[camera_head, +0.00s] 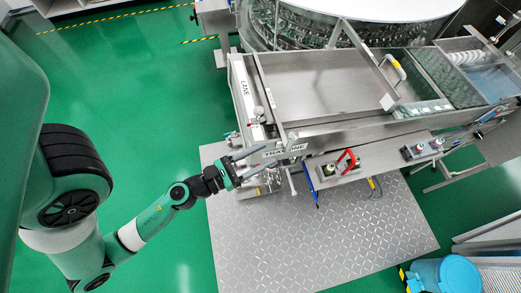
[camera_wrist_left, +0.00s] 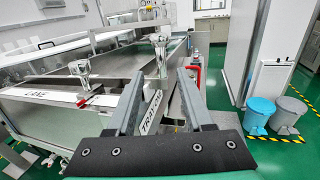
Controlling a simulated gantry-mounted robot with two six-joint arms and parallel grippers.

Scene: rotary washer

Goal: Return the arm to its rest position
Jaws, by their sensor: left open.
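My left arm comes in from the left in the head view and reaches toward the near left corner of the steel washer (camera_head: 320,80). My left gripper (camera_head: 268,160) is beside the washer's front edge, close to the TRAY ZONE label. In the left wrist view its two grey fingers (camera_wrist_left: 160,88) stand apart with nothing held between them. The TRAY ZONE strip (camera_wrist_left: 151,112) shows beyond and between the fingers. I cannot tell whether the fingers touch the washer's edge. My right gripper is in neither view.
A control box with a red handle (camera_head: 347,160) sits on the washer's front shelf, right of my gripper. A tread-plate platform (camera_head: 330,235) lies below. A blue bin (camera_head: 445,275) stands at the lower right. Green floor (camera_head: 130,90) is open on the left.

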